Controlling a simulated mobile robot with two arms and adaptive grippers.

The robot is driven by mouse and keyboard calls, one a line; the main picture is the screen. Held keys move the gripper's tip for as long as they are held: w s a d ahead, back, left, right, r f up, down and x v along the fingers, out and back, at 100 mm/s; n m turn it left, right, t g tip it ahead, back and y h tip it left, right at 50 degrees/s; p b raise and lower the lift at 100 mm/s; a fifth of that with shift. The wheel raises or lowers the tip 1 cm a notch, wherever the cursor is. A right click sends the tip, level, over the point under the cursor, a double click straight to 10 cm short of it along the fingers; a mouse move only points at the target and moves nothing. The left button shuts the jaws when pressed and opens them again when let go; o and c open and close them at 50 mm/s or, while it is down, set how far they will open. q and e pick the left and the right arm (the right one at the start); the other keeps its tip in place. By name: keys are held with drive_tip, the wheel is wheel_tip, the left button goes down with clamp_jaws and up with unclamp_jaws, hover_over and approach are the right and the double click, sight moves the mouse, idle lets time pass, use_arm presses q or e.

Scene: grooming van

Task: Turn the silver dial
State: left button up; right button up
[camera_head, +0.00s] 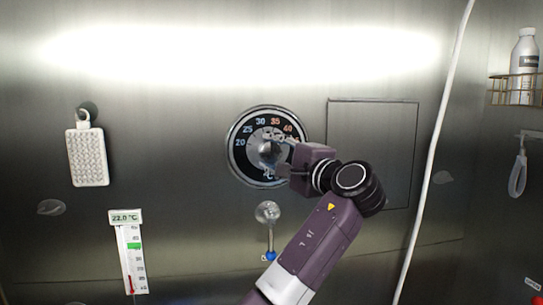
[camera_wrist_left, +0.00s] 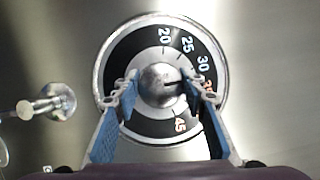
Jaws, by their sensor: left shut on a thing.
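The silver dial (camera_wrist_left: 160,85) is a round metal knob at the centre of a black temperature plate (camera_wrist_left: 125,50) with numbers from 20 to 45. In the head view the plate (camera_head: 239,132) is on the steel wall, and the knob is partly hidden by my gripper. My left gripper (camera_head: 273,150) reaches it from the right. In the left wrist view its two blue-padded fingers (camera_wrist_left: 163,92) stand on either side of the knob, shut on it. A dark pointer mark on the knob points toward the 30 to 35 side. My right gripper is not in view.
Below the dial is a metal lever with a blue tip (camera_head: 270,254). A thermometer (camera_head: 132,258) reading 22.0 °C and a white brush pad (camera_head: 87,157) are at left. A white hose (camera_head: 436,150) hangs at right, near a bottle (camera_head: 523,68) in a wire shelf.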

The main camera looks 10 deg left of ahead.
use_arm(q)
drive_tip(key=shift+f+n+g+h, duration=0.1)
drive_tip(key=shift+n+g+h, duration=0.2)
drive_tip(key=shift+n, duration=0.8)
drive_tip(key=o, duration=1.2)
drive_tip(key=shift+c, duration=0.2)
drive_tip(key=v, duration=0.7)
drive_tip(key=shift+s+d, duration=0.25)
